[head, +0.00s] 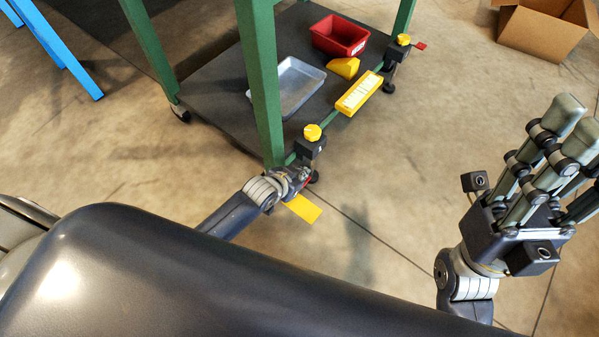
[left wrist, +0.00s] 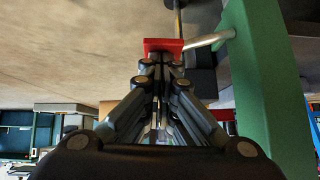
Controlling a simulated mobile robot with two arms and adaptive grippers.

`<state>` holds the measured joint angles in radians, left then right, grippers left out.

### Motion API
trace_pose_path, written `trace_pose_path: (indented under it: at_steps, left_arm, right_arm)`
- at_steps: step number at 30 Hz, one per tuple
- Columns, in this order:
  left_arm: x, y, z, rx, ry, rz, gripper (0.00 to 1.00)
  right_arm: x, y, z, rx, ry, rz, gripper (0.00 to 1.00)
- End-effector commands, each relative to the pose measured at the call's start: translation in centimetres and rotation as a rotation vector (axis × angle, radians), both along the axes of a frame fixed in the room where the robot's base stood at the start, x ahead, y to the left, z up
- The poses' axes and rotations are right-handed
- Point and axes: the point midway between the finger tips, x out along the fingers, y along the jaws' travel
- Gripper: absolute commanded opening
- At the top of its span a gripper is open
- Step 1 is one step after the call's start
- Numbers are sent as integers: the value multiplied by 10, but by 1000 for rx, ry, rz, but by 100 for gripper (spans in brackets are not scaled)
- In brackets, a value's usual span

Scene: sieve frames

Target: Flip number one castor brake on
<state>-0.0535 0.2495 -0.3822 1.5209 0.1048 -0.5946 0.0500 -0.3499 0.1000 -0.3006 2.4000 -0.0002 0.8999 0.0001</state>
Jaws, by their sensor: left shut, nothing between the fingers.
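The near castor (head: 313,177) is under the corner of the green-legged cart, below a dark block with a yellow knob (head: 312,132). Its red brake lever (head: 307,182) is mostly hidden behind my left gripper (head: 296,180) in the head view. In the left wrist view the red lever (left wrist: 163,45) sits on a pale metal arm, just ahead of my left fingertips (left wrist: 160,66). The left gripper is shut and empty; I cannot tell if it touches the lever. A second castor (head: 389,87) has a red lever (head: 420,46) sticking outward. My right gripper (head: 572,140) is raised, open and empty.
The cart's dark lower shelf (head: 215,110) holds a grey tray (head: 290,84), a red bin (head: 340,35) and a yellow scoop (head: 344,68). A green leg (left wrist: 262,90) stands close right of my left gripper. A cardboard box (head: 540,28) is at the back right.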

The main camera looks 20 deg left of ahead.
Motion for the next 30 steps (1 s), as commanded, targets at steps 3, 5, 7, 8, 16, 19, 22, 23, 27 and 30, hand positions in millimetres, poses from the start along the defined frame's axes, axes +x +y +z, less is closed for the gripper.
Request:
trace_pose_path:
  at_steps: [3, 5, 7, 8, 16, 19, 22, 23, 27, 30]
  left_arm:
    - [-2, -1, -2, 15, -2, 1, 0]
    - [-2, -2, -3, 26, -6, 1, 0]
    - [-3, -3, -5, 41, -11, 0, 0]
    - [-3, -4, -6, 48, -12, 0, 0]
    - [-5, -10, -18, 152, -49, 1, 0]
    - [-6, -13, -25, 150, -48, 1, 0]
    - [-7, -15, -33, 150, -48, 1, 0]
    - [-7, -16, -35, 150, -48, 1, 0]
    - [-8, -18, -43, 148, -48, 1, 0]
    - [-8, -18, -48, 149, -49, 1, 0]
  right_arm:
    - [0, 0, 2, 0, 0, 0, 40]
    - [0, 0, 3, 0, 0, 0, 40]
    - [0, 0, 5, 0, 0, 0, 40]
    - [0, 0, 6, 0, 0, 0, 40]
    - [0, 0, 12, 0, 0, 0, 40]
    - [0, 0, 13, 0, 0, 0, 40]
    - [0, 0, 14, 0, 0, 0, 40]
    - [0, 0, 14, 0, 0, 0, 40]
    - [0, 0, 14, 0, 0, -1, 40]
    - [0, 0, 13, 0, 0, -1, 40]
